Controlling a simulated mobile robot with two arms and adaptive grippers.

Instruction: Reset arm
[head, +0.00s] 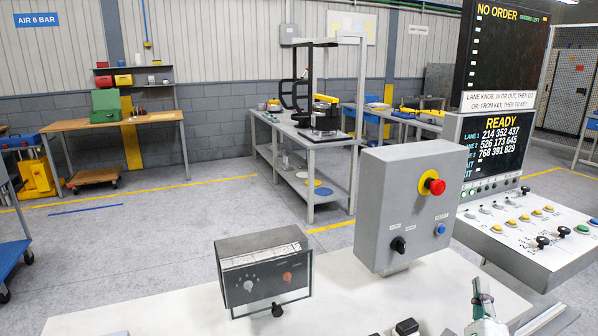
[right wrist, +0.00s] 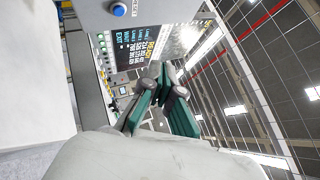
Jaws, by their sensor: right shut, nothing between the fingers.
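My right gripper (head: 482,298) is at the lower right of the head view, above the pale tabletop and in front of the sloped control desk. In the right wrist view its green and grey fingers (right wrist: 161,78) come together with nothing between them. My left gripper is not in the head view. A grey control box (head: 400,205) with a red emergency knob (head: 434,186), a black knob and a blue button stands left of and behind the right gripper.
A small box with dials (head: 265,275) stands on the pale tabletop (head: 170,315). The sloped button desk (head: 530,235) and the display reading READY (head: 495,145) are at the right. A workbench (head: 300,140) stands farther back, with open floor (head: 150,240) at left.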

